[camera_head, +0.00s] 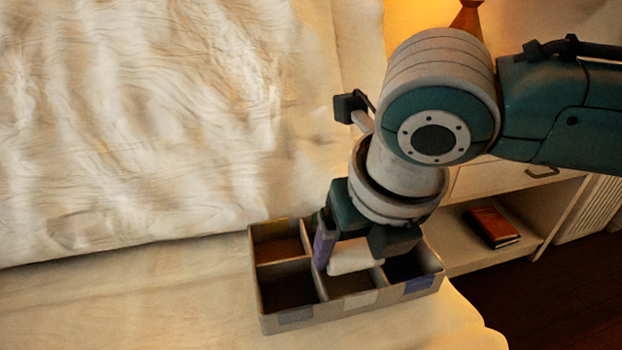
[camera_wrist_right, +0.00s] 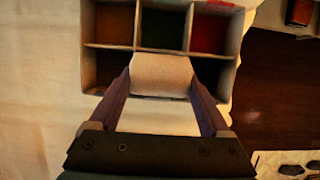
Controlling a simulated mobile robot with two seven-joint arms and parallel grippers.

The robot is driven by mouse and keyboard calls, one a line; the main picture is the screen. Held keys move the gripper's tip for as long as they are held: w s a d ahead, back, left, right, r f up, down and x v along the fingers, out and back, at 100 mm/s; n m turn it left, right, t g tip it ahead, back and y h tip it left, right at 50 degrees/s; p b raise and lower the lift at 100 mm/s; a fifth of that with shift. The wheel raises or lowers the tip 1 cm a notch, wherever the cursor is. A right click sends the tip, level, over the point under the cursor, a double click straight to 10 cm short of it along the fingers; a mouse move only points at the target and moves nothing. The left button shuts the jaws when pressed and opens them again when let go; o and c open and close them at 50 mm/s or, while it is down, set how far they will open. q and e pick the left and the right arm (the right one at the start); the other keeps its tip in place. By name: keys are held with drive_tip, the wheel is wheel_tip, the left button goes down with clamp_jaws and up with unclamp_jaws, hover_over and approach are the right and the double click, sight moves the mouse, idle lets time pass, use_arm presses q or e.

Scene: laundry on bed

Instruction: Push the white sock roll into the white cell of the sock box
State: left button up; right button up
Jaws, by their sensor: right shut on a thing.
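The sock box (camera_head: 277,322) is an open grey box with two rows of cells, standing on the bed's near edge. A white tag (camera_head: 360,298) marks the near middle cell. My right gripper (camera_head: 352,252) points down over the middle of the box, shut on the white sock roll (camera_head: 356,262). In the right wrist view the white sock roll (camera_wrist_right: 162,72) sits between the two purple fingers, at the middle cell of the lower row. I cannot tell how deep it is in the cell. My left gripper is not in view.
The far row of the box shows brownish, green and red cells in the right wrist view. A blue tag (camera_head: 419,284) marks the near right cell. A nightstand (camera_head: 500,178) with a reddish-brown book (camera_head: 493,226) stands to the right. The bed (camera_head: 150,130) is clear to the left.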

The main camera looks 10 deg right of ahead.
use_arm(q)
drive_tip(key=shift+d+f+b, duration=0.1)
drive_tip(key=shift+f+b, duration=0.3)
use_arm(e)
drive_tip(key=shift+f, duration=0.9)
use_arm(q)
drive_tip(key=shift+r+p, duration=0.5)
use_arm(e)
drive_tip(key=shift+r, duration=0.15)
drive_tip(key=o, duration=1.3)
use_arm(q)
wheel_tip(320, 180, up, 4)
drive_tip(key=p, duration=0.4)
use_arm(e)
drive_tip(key=v, duration=0.9)
drive_tip(key=shift+s+r, duration=0.2)
drive_tip(key=shift+r, duration=0.15)
